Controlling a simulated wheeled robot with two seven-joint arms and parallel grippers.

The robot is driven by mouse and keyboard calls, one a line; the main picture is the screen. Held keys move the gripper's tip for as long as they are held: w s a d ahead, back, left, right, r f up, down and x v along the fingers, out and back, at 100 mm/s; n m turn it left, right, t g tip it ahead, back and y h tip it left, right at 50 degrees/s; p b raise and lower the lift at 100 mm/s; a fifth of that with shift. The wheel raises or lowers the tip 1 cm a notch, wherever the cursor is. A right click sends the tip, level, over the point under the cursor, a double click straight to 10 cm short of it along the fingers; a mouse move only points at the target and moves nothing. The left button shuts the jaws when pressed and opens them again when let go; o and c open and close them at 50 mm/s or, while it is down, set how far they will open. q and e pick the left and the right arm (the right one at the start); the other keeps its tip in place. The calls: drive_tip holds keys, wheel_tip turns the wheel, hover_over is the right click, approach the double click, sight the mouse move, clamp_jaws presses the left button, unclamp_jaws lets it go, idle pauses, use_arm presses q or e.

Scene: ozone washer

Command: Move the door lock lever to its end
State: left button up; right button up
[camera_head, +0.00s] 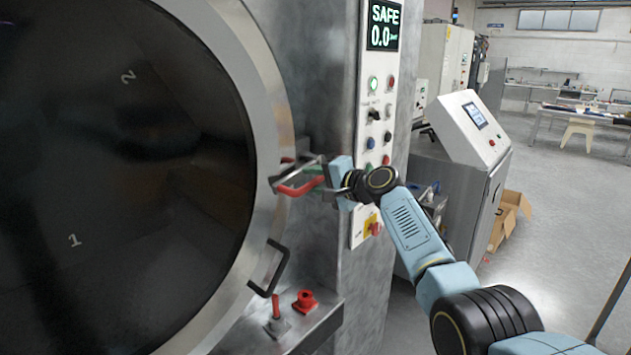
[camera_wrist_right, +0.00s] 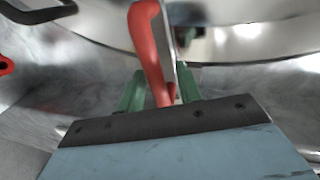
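The red door lock lever (camera_head: 300,187) sits at the right rim of the large round door, at about mid height. It also shows in the right wrist view as a bent red bar (camera_wrist_right: 150,50) beside a metal bracket. My right gripper (camera_head: 318,178) is at the lever, coming from the right. In the wrist view its two green fingers (camera_wrist_right: 158,88) stand apart, one on each side of the red bar, with small gaps visible. Firm contact cannot be made out. My left gripper is not in view.
The round door (camera_head: 110,190) fills the left side. A black door handle (camera_head: 270,268) and a red valve (camera_head: 305,299) are below the lever. A control panel (camera_head: 376,120) with buttons and a "SAFE 0.0" display (camera_head: 384,25) stands close behind my right gripper.

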drive_tip(key=shift+v, duration=0.9)
drive_tip(key=v, duration=1.1)
drive_tip(key=shift+s+b, duration=0.25)
drive_tip(key=shift+b, duration=0.2)
drive_tip(key=shift+d, duration=0.1)
